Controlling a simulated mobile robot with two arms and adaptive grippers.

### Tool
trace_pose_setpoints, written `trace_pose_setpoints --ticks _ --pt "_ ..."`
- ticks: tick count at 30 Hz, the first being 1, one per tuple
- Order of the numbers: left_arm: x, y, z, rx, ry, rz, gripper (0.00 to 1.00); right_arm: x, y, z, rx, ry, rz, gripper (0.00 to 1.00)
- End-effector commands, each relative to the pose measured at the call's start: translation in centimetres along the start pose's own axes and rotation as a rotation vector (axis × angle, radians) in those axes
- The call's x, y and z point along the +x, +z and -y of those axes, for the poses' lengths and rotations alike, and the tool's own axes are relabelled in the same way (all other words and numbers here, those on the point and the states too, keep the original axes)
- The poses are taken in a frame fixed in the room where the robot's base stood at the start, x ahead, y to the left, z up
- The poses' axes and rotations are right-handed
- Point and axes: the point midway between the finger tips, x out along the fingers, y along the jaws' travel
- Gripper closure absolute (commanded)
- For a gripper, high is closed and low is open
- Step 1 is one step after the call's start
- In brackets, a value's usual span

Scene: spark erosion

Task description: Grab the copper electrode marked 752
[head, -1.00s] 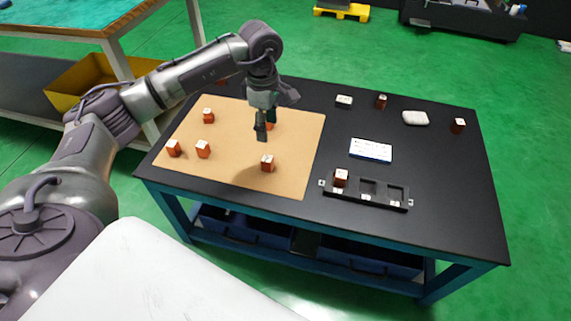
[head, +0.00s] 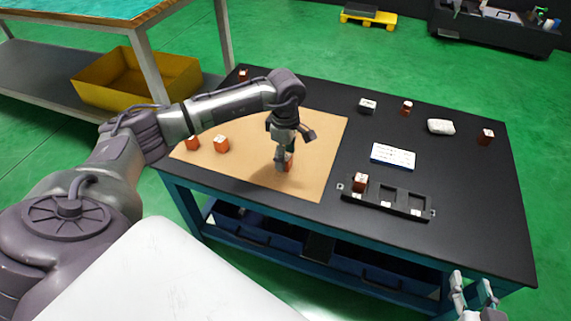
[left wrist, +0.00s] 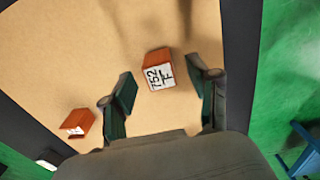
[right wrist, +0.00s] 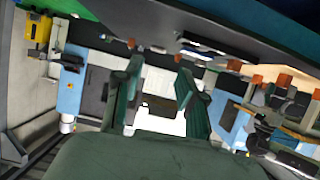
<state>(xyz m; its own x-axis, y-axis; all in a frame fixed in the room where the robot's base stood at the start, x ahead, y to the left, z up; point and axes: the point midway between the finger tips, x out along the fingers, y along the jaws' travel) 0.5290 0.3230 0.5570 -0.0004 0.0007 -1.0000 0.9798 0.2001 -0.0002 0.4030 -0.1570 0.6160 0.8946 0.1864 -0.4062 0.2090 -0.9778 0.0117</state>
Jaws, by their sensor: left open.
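The copper electrode marked 752 (left wrist: 157,70), an orange-brown block with a white labelled top, stands on the tan mat (left wrist: 60,55). My left gripper (left wrist: 162,82) is open, pointing down, with its two dark green fingers on either side of this electrode in the left wrist view; contact cannot be told. In the head view my left gripper (head: 283,160) partly hides the electrode (head: 289,163). My right gripper (head: 474,283) is open and empty beside the table's near right corner. Its spread fingers also show in the right wrist view (right wrist: 160,75).
Two more electrodes (head: 221,143) (head: 193,143) stand on the mat's left; one also shows in the left wrist view (left wrist: 77,124). A black holder (head: 418,208) with an electrode (head: 360,181) in its left slot lies to the right. A white-blue card (head: 393,156) lies behind it.

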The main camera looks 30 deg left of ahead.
Motion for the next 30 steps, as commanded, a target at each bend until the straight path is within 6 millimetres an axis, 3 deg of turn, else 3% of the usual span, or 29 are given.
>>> trace_pose_setpoints --ticks 6,13,24,30 --pt "1.6 0.1 0.0 0.001 0.000 0.001 0.40 0.3 -1.9 0.3 0.000 -0.006 -0.108 0.60" --pt "1.6 0.1 0.0 0.001 0.000 0.001 0.41 0.2 -2.0 0.3 0.000 -0.006 -0.111 0.60" --pt "1.6 0.1 0.0 0.001 0.000 0.001 1.00 0.2 -2.0 0.3 0.000 -0.006 -0.110 0.60" --pt "1.5 0.1 -0.1 0.000 0.002 0.002 1.00 0.2 -2.0 0.3 0.000 -0.006 -0.110 0.60"
